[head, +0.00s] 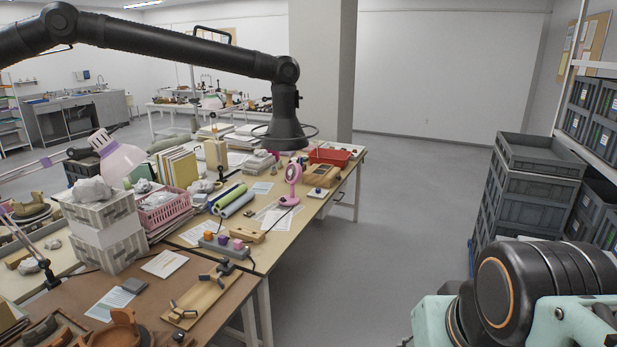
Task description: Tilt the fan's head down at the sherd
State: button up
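A small pink desk fan (293,174) stands upright on the long table, right of the middle. Its round head is raised above its base and seems to face roughly toward me; its exact tilt is too small to tell. Terracotta sherds (122,333) lie on the brown near table at the bottom left. A wooden block (248,236) lies on the table in front of the fan; I cannot tell whether a sherd rests on it. Which sherd the task means is unclear. Only part of my arm shows at the bottom right; my gripper is out of view.
A black jointed arm with a hood (285,132) hangs over the table just above the fan. A power strip (224,245), rolled tubes (232,200), a pink basket (162,208) and a red tray (329,157) crowd the table. Grey crates (515,210) stand right. The floor between is clear.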

aim_at(294, 170)
jog(key=i, duration=0.9)
jog(key=i+z, duration=0.2)
jog(key=i, duration=0.35)
jog(key=i+j+z, duration=0.15)
jog(key=i, duration=0.45)
jog(key=i+z, duration=0.1)
jog(key=i, duration=0.7)
jog(key=i+z, duration=0.1)
jog(key=i, duration=0.7)
jog(key=i+j+z, duration=0.1)
jog(key=i, duration=0.65)
jog(key=i+z, duration=0.95)
jog(key=i+l, duration=0.1)
jog(key=i, duration=0.35)
jog(key=u, duration=2.65)
